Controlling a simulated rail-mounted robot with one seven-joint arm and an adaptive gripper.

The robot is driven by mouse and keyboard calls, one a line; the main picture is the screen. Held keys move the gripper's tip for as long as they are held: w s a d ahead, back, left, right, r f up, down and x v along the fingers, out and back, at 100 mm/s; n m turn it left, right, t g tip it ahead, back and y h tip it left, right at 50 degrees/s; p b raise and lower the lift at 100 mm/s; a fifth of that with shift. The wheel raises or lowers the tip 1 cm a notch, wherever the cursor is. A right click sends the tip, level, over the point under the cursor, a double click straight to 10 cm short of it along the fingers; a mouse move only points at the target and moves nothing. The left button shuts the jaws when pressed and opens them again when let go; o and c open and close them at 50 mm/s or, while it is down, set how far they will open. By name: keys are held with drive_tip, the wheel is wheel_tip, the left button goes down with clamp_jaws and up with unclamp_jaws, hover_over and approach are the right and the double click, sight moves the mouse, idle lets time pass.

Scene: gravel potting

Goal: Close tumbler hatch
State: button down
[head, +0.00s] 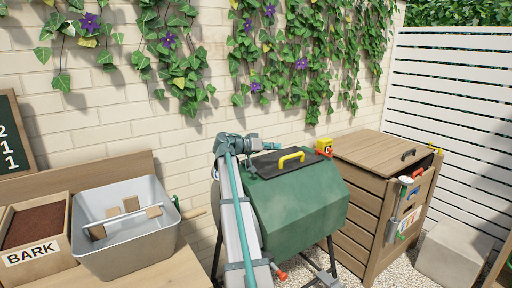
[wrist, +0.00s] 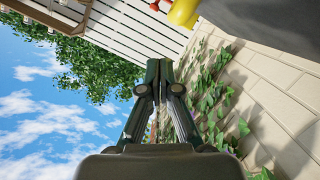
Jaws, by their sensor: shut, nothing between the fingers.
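The tumbler (head: 305,205) is a dark green faceted drum on dark legs, in the middle of the head view. Its hatch (head: 262,166) is a dark panel across the top of the drum, with a yellow handle (head: 291,158). I cannot tell whether the panel sits fully flush. My gripper (head: 274,146) is at the far side of the drum's top, close behind the hatch; contact cannot be made out. In the wrist view my gripper (wrist: 159,66) has its fingertips together and empty. A dark grey surface (wrist: 270,25) fills the upper right there.
A wooden bin (head: 365,200) with hanging tools stands right of the tumbler. A yellow item (head: 324,145) sits behind the drum's right end. A grey metal tub (head: 125,240) and bark box (head: 35,255) stand at left. The brick wall (head: 110,120) with ivy runs close behind.

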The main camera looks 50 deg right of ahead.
drive_tip(key=shift+s+f, duration=0.35)
drive_tip(key=shift+f, duration=0.2)
drive_tip(key=shift+a, duration=0.15)
